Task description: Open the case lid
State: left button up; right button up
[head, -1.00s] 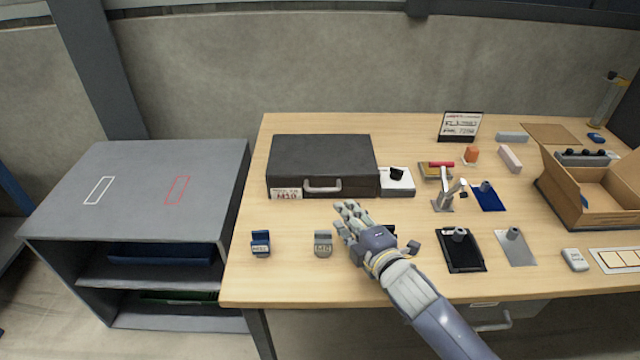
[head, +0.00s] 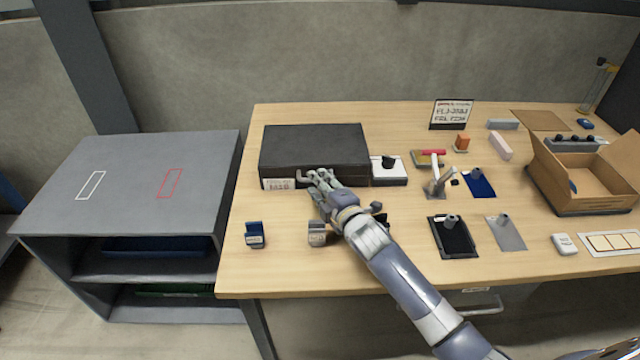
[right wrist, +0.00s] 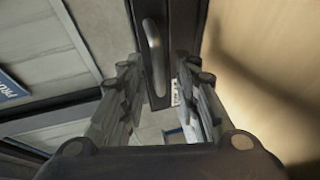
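The black case (head: 315,145) lies closed on the wooden table at the left, with a white label (head: 279,184) on its front. My right gripper (head: 320,178) is at the front face of the case, over its grey handle. In the right wrist view the handle (right wrist: 155,55) stands on the dark case front (right wrist: 178,25), ahead of and between the two spread fingers of the right gripper (right wrist: 155,85). The fingers are open and I see nothing held between them. My left gripper is in neither view.
A blue holder (head: 254,234) and a grey holder (head: 317,233) stand in front of the case. A white box (head: 388,172) with a black piece is just right of it. An open cardboard box (head: 580,195) is at the far right. A grey shelf unit (head: 130,190) stands left of the table.

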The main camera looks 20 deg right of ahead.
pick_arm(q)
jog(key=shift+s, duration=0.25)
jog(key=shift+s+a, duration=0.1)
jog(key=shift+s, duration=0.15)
pick_arm(e)
grip_shut()
